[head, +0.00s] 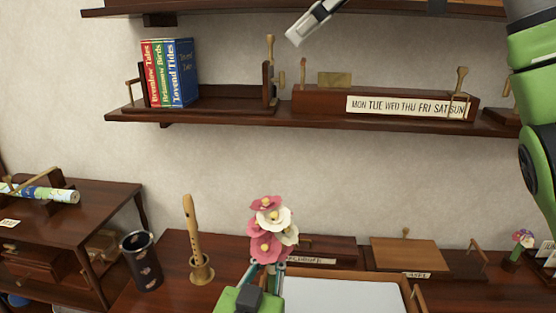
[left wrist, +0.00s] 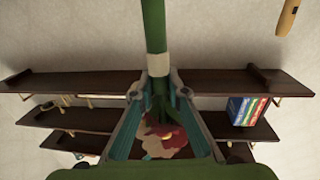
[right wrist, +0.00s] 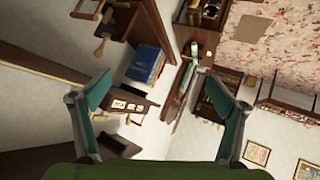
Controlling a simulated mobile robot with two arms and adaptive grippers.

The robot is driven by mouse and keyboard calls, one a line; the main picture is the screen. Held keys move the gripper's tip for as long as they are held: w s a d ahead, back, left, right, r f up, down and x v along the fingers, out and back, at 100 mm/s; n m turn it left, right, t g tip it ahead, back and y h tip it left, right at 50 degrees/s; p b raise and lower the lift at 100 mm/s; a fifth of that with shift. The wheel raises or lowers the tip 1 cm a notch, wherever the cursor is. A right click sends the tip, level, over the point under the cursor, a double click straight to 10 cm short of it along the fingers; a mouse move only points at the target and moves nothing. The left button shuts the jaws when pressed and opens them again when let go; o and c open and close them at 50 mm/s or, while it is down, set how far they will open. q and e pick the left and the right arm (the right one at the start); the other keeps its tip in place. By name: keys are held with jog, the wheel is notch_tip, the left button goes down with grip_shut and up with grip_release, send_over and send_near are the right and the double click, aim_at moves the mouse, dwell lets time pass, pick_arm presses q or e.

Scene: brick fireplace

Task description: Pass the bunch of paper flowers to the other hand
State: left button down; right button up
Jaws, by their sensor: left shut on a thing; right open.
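The bunch of paper flowers (head: 268,228), pink and cream blooms, stands upright above my left gripper (head: 262,279) at the bottom middle of the head view. In the left wrist view, my left gripper (left wrist: 161,90) is shut on the green stem of the paper flowers (left wrist: 154,28), near a pale band. The blooms show between and behind the fingers there. My right gripper (right wrist: 153,90) is open and empty in the right wrist view. In the head view, only a grey part of it shows at the top, well above and apart from the flowers.
A shelf (head: 230,112) with books (head: 172,73) and a weekday box (head: 410,106) crosses the wall. Below are a recorder (head: 192,235) on a stand, a dark cup (head: 141,262), a white-topped tray (head: 340,296) and a small flower pot (head: 511,256). The space between shelf and desk is clear.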

jog(key=s+a+f+g+h, duration=0.2)
jog(key=f, duration=0.5)
jog(key=s+a+f+g+h, duration=0.1)
jog(key=s+f+g+h, duration=0.1)
jog(key=f, duration=0.4)
jog(key=s+a+f+g+h, duration=0.2)
jog(key=s+f, duration=0.2)
jog(key=f, duration=0.3)
jog(key=shift+s+a+f+n, duration=0.15)
jog(key=shift+a+f+n, duration=0.2)
jog(key=shift+n, duration=0.05)
jog(key=shift+s+f+h, duration=0.1)
jog(key=shift+f+h, duration=0.2)
jog(key=f, duration=0.3)
jog(key=a+f, duration=0.1)
jog(key=f, duration=0.7)
jog(key=shift+w+a+f, duration=0.2)
jog(key=shift+a, duration=0.1)
jog(key=c, duration=1.4)
pick_arm(q)
jog(key=c, duration=1.9)
grip_release()
pick_arm(e)
jog(key=shift+c, duration=0.5)
